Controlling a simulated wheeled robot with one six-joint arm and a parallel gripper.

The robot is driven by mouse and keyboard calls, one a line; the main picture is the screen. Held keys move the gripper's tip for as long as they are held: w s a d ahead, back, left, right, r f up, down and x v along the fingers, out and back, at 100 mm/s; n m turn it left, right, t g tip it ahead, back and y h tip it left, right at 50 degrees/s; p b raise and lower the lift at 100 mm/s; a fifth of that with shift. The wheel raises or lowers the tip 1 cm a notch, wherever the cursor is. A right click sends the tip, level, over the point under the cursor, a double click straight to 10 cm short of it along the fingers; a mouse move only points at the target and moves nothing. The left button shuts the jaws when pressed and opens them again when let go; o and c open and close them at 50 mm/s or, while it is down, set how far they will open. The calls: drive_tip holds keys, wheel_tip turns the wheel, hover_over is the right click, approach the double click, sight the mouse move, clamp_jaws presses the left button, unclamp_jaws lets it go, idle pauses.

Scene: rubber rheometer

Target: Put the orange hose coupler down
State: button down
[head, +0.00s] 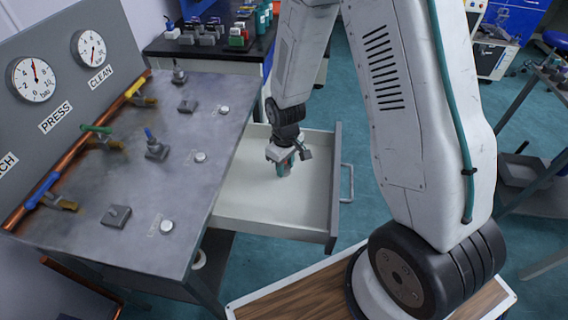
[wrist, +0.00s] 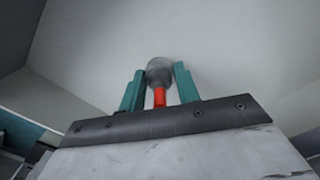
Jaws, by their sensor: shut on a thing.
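The coupler cannot be made out in the head view. I cannot tell whether it touches the drawer floor.
The drawer is pulled out from under a grey worktop (head: 190,130) with valves and knobs. Its front wall with a handle (head: 347,182) stands on the right. The drawer floor around my gripper looks clear. A dark bench (head: 215,50) with small items stands behind.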

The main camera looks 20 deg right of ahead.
drive_tip(key=shift+d+f, duration=0.1)
drive_tip(key=shift+f, duration=0.05)
drive_tip(key=shift+f, duration=0.2)
drive_tip(key=c, duration=1)
unclamp_jaws()
drive_tip(key=shift+r, duration=0.1)
